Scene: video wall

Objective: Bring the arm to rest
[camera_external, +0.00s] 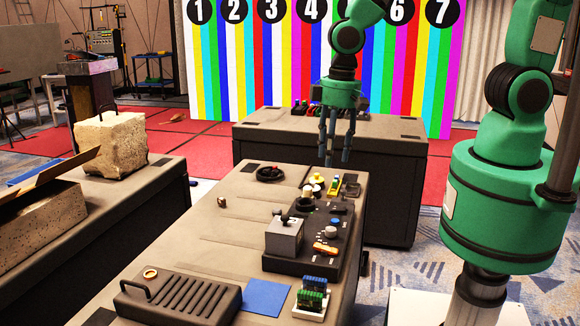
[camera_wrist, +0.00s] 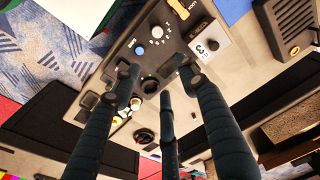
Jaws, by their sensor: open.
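My gripper (camera_external: 338,138) hangs from the green arm, fingers pointing down, above the back right end of the near table (camera_external: 205,225). In the wrist view, the dark fingers (camera_wrist: 160,80) are spread apart with nothing between them. The gripper is open and empty. Below the fingers lies a black control panel (camera_wrist: 150,55) with a blue knob and a white knob; it also shows on the near table in the external view (camera_external: 340,245). The fingers look apart from the table, but the exact height cannot be told.
A grey box (camera_external: 285,237) sits on the panel. A black ribbed case (camera_external: 180,297), a blue sheet (camera_external: 266,297) and a green circuit block (camera_external: 312,294) lie at the near end. A second table (camera_external: 385,130) stands behind. A stone block (camera_external: 110,143) stands on the left table.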

